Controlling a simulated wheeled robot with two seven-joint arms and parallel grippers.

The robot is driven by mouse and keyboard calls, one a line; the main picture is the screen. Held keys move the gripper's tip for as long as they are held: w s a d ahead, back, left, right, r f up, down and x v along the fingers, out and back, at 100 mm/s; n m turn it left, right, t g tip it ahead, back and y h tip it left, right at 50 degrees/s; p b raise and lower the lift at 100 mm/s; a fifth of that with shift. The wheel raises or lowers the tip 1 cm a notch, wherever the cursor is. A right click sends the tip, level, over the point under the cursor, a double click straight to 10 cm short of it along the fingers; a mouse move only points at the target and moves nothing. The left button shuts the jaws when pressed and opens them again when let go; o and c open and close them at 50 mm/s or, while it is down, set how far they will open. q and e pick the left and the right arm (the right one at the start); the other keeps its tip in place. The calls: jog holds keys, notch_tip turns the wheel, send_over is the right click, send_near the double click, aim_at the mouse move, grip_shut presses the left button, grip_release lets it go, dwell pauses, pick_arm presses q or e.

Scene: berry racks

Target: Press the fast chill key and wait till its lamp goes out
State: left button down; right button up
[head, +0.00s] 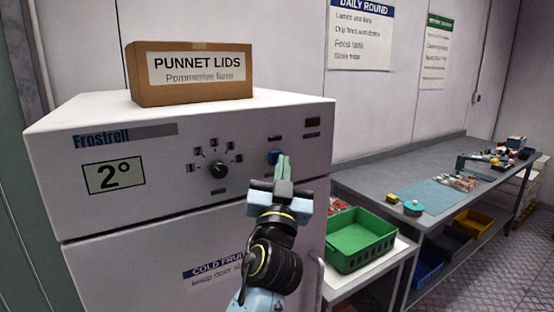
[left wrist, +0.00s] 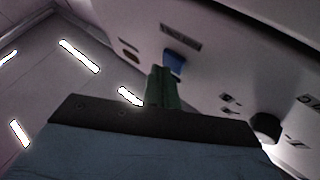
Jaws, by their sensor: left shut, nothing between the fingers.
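The blue key (head: 274,157) sits on the upper right of the white fridge's front panel, by a small label too blurred to read. It also shows in the left wrist view (left wrist: 174,62). A small brownish lamp (head: 312,121) is to its upper right and looks dark; it also shows in the left wrist view (left wrist: 131,57). My left gripper (head: 283,160) is shut and empty, its green fingertips just beside the key's right edge in the head view. The fingertips (left wrist: 158,70) also lie close to the key in the wrist view. I cannot tell whether they touch it. My right gripper is out of view.
The fridge (head: 100,210) has a black dial (head: 218,170) and a display (head: 114,176) reading 2°. A PUNNET LIDS box (head: 190,90) stands on top. A green crate (head: 360,240) is on a low stand to the right, before a long grey bench (head: 400,170).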

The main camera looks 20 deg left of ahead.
pick_arm(q)
jog(key=shift+w+a, duration=0.25)
jog(key=shift+a, duration=0.1)
dwell(0.7)
jog(key=shift+s+d, duration=0.1)
dwell(0.4)
jog(key=shift+s+d+b, duration=0.3)
jog(key=shift+s+d, duration=0.15)
jog(key=shift+d, duration=0.15)
jog(key=shift+s+d+b, duration=0.4)
jog(key=shift+s+d, duration=0.4)
jog(key=shift+d, duration=0.2)
jog(key=shift+s+d+b, duration=0.4)
jog(key=shift+s+d, duration=0.35)
jog(key=shift+d, duration=0.2)
